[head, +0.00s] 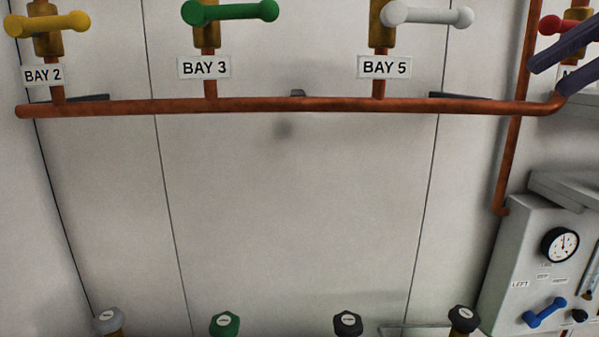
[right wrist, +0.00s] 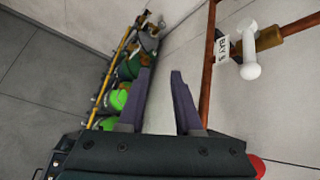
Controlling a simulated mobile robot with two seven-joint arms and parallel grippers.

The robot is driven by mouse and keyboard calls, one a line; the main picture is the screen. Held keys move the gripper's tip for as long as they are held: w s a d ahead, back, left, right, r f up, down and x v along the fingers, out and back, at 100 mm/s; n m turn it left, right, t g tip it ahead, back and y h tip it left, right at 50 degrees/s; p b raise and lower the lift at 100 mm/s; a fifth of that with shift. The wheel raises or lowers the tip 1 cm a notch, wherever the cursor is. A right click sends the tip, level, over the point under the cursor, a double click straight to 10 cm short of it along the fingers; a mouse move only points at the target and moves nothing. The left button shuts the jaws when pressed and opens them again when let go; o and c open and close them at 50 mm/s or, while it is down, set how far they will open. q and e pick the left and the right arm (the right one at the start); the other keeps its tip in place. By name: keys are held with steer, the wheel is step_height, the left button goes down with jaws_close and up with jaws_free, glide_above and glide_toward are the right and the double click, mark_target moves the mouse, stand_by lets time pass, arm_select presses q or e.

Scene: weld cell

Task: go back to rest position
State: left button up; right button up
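My right gripper (head: 570,62) shows at the right edge of the head view, its two dark purple fingers spread apart in front of a red valve handle (head: 556,26). In the right wrist view the fingers (right wrist: 160,100) are open with nothing between them. I cannot tell in the head view whether a finger touches the valve or pipe. My left gripper is in neither view.
A copper pipe (head: 280,105) runs across the wall, with yellow (head: 47,24), green (head: 230,11) and white (head: 428,15) valve handles above it. A gauge panel (head: 515,250) stands at right. Several cylinder tops (head: 225,323) line the bottom. The middle wall is clear.

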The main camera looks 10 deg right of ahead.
steer(key=w+a+f+n+g+y, duration=0.2)
steer(key=a+n+g+y, duration=0.25)
steer(key=a, duration=1.25)
steer(key=w+a+r+m+t+y, duration=0.1)
steer(key=w+r+m+t+y, duration=0.25)
steer(key=m+t, duration=0.35)
steer(key=w+d+f+m+t+h, duration=0.1)
steer(key=d+f+m+t+h, duration=0.3)
steer(key=m, duration=0.7)
steer(key=w+d+f+m+t+h, duration=0.1)
steer(key=d+m+t+h, duration=0.4)
steer(key=m, duration=0.6)
steer(key=w+d+f+m+t+h, duration=0.1)
steer(key=f+m+t+h, duration=0.2)
steer(key=m+h, duration=0.6)
steer(key=s+d+f+m+g+h, duration=0.1)
steer(key=s+d+f+m+g, duration=0.1)
steer(key=s+f+m+g, duration=0.35)
steer(key=s+d+f+m+g+h, duration=0.1)
steer(key=s+d+f+m+g, duration=0.1)
steer(key=s+f+m, duration=0.4)
steer(key=s+a+f+m+g, duration=0.2)
steer(key=s+f+m+g, duration=0.5)
steer(key=s+f, duration=0.6)
steer(key=s+a+r+m+g+y, duration=0.1)
steer(key=s+a+m+y, duration=0.1)
steer(key=a, duration=0.6)
steer(key=shift+a+y, duration=0.3)
steer(key=shift+a, duration=0.05)
steer(key=shift+s+r, duration=0.1)
